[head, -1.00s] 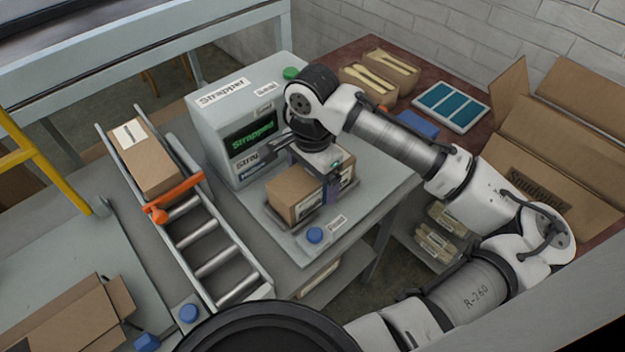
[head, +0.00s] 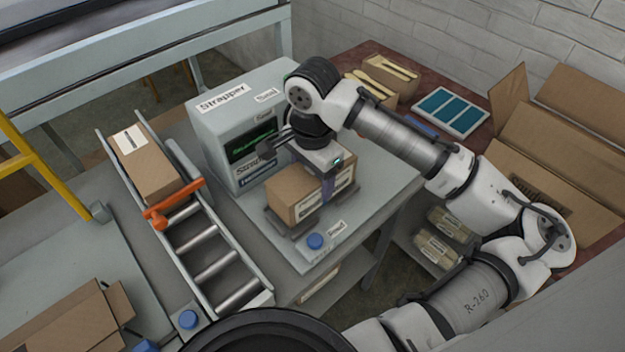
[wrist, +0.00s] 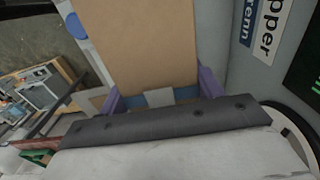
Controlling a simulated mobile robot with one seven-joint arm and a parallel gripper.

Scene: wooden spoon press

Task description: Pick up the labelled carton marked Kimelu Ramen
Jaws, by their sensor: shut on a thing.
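A brown carton (head: 285,196) with a pale label on its side is at the strapper's grey platform. My gripper (head: 327,187) reaches down over it from above and is shut on it, with a purple finger against its labelled side. In the wrist view the carton (wrist: 150,45) fills the space between the two purple fingers (wrist: 162,93). The print on its label is too small to read, and its far side is hidden. I cannot tell whether it still touches the platform.
The strapper machine (head: 235,125) stands close behind the carton. A blue button (head: 315,241) is in front. Another labelled carton (head: 150,170) lies on the roller conveyor (head: 210,262), beside an orange stop (head: 172,205). A large open box (head: 565,140) is at the right.

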